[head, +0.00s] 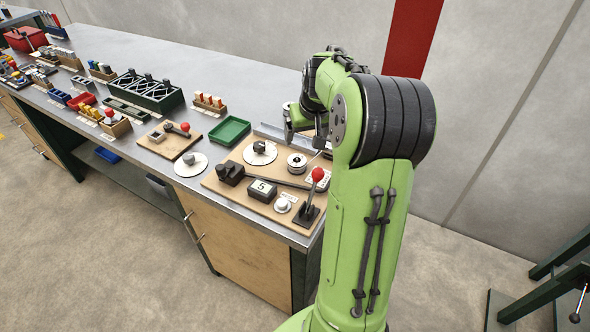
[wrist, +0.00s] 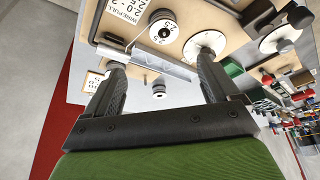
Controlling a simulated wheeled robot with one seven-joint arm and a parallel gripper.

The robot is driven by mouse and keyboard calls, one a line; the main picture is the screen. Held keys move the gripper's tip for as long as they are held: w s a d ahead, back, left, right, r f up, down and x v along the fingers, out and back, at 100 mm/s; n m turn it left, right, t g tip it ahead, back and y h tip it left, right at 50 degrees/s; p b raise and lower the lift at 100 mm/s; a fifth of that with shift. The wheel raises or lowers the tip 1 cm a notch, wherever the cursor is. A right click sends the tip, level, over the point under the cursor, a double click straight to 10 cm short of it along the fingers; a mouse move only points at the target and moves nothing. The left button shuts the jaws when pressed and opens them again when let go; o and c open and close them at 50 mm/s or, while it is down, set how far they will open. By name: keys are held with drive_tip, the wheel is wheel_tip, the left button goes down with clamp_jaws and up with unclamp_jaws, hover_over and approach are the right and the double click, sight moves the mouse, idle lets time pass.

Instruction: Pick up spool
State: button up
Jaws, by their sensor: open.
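A white spool (head: 297,163) with a dark centre sits on the wooden board at its back right. It shows in the wrist view (wrist: 162,30) with figures on its rim, beyond the fingertips. A smaller spool-like round thing (wrist: 159,90) shows between the fingers on the grey surface; I cannot tell which spool the task means. My gripper (head: 304,128) is open above the back of the board, with its fingers (wrist: 160,75) apart and nothing held. My arm hides part of the board's right side in the head view.
The wooden board (head: 222,182) also bears a white disc (head: 261,150), a red-knobbed lever (head: 314,190) and a numbered block (head: 262,190). A metal strip (wrist: 150,60) stands along its back edge. A green tray (head: 229,131) and several racks lie to the left.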

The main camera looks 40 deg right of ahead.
sight(297, 159)
drive_tip(key=b+x, duration=0.1)
drive_tip(key=x, duration=0.4)
drive_tip(key=b+x, duration=0.1)
drive_tip(key=x, duration=0.4)
drive_tip(key=a+b+x, duration=0.1)
drive_tip(key=x, duration=0.4)
drive_tip(key=shift+w+d+f, duration=0.1)
drive_tip(key=shift+w+f, duration=0.05)
drive_tip(key=shift+f, duration=0.3)
drive_tip(key=shift+r, duration=0.1)
drive_tip(key=shift+c, duration=0.4)
drive_tip(key=c, duration=1.2)
